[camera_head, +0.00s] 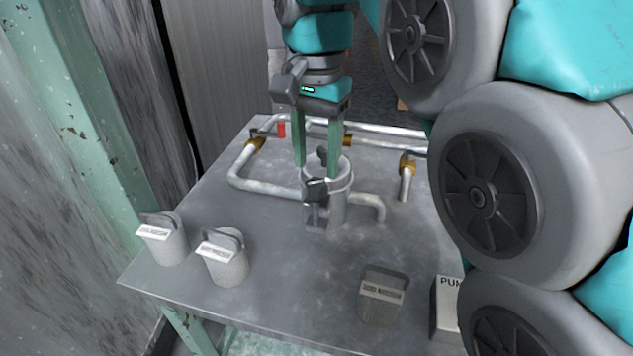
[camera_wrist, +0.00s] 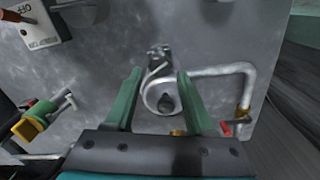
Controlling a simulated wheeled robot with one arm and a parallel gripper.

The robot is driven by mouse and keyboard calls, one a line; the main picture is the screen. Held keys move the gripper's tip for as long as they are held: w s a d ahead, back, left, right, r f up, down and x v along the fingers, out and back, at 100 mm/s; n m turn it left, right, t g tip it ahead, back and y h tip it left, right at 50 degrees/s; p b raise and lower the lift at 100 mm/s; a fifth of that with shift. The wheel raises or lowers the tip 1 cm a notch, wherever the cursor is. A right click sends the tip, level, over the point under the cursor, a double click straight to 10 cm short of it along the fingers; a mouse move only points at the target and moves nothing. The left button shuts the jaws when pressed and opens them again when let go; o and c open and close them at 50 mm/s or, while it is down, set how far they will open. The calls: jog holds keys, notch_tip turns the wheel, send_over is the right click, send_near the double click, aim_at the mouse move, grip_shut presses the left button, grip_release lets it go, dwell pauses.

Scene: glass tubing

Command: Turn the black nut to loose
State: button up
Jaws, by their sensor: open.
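A grey upright cylinder (camera_head: 341,190) stands on the metal table with pipes beside it. A small black piece (camera_head: 322,154), perhaps the black nut, shows at its top between my fingers. In the wrist view a dark piece (camera_wrist: 165,102) sits inside the cylinder's round rim. A second dark, blocky fitting (camera_head: 316,189) is on the cylinder's near side and also shows in the wrist view (camera_wrist: 158,55). I cannot tell for sure which is the nut. My gripper (camera_head: 316,172) points down over the cylinder, its green fingers open on either side of the top. I see no grip on anything.
Pale pipes with brass joints (camera_head: 255,144) run behind and left of the cylinder. A box marked "PUM" (camera_head: 446,310) is partly hidden by my arm.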

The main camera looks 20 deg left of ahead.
aim_at(317, 183)
jog(key=shift+f, duration=2.1)
grip_shut()
